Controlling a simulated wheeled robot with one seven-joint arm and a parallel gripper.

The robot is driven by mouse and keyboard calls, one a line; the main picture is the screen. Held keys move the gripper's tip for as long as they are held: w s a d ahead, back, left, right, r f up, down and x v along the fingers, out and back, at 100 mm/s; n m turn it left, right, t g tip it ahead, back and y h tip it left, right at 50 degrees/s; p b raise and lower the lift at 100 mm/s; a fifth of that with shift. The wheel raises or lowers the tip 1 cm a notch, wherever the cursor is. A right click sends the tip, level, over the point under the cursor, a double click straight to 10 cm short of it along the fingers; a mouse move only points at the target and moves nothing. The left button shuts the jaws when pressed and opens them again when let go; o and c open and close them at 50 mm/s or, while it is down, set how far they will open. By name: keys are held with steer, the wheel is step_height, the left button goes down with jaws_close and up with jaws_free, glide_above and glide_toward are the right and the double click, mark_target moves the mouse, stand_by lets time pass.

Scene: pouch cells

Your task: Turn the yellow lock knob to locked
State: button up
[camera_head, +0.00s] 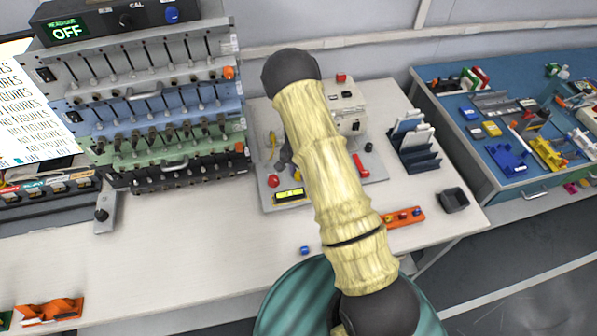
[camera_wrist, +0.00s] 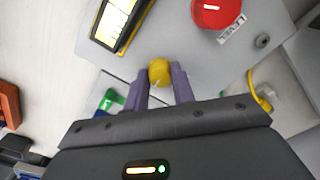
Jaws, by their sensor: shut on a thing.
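The yellow lock knob (camera_wrist: 160,71) is a small round knob with a pale mark on its face. It shows in the wrist view between the two purple fingertips of my gripper (camera_wrist: 159,78), which is shut on it. The knob sits by the edge of a grey panel (camera_wrist: 205,62). The exact angle of the mark is hard to read.
A red round button (camera_wrist: 216,8) labelled LEVEL and a yellow-framed display (camera_wrist: 118,18) lie close to the knob. A yellow loop (camera_wrist: 260,92) stands at the right.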

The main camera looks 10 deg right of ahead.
steer(key=o, duration=1)
step_height(320, 180, up, 17)
steer(key=b, duration=0.2)
steer(key=shift+r, duration=0.2)
steer(key=s+r+n+t, duration=0.1)
steer(key=s+r+n, duration=0.3)
steer(key=s, duration=0.6)
steer(key=s+r+n+t, duration=0.1)
steer(key=s+r+n, duration=0.3)
steer(key=s, duration=0.7)
steer(key=shift+r+t, duration=0.2)
steer(key=shift+t, duration=0.1)
